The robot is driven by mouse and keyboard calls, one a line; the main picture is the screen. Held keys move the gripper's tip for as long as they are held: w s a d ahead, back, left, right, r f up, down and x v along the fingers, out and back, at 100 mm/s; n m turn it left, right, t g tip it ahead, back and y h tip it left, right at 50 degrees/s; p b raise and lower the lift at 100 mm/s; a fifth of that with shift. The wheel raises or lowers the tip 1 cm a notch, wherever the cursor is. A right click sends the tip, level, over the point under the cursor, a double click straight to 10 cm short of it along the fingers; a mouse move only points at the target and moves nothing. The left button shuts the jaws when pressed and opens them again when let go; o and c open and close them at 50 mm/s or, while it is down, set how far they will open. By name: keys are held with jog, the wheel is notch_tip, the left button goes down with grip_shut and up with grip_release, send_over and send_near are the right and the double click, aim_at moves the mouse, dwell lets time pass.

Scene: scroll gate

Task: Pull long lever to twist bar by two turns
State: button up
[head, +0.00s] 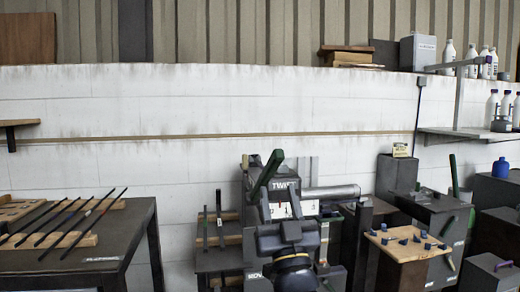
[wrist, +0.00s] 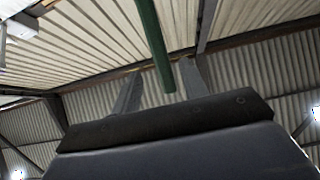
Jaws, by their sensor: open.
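The twist machine (head: 283,184), with a "TWIST" label, stands in the middle of the head view, partly hidden behind my arm. Its long lever ends in a green handle (head: 267,171), which leans up and to the right. My gripper (head: 280,207) is open in front of the machine, close to the lower end of the green handle. In the wrist view the green handle (wrist: 153,45) comes down from the top, and its end shows between the two spread fingers of my gripper (wrist: 160,85). I cannot tell whether a finger touches it.
A dark table (head: 85,245) with several thin black bars on wooden strips stands at the left. A grey cylinder (head: 332,192) lies right of the label. A wooden-topped stand (head: 405,246) with blue pieces and other dark machines crowd the right. A white wall closes the back.

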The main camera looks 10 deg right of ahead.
jog(key=p+x, duration=0.1)
jog(key=x, duration=0.9)
jog(key=shift+w+r+p, duration=0.15)
jog(key=shift+r+p, duration=0.2)
jog(key=shift+c, duration=0.3)
grip_shut()
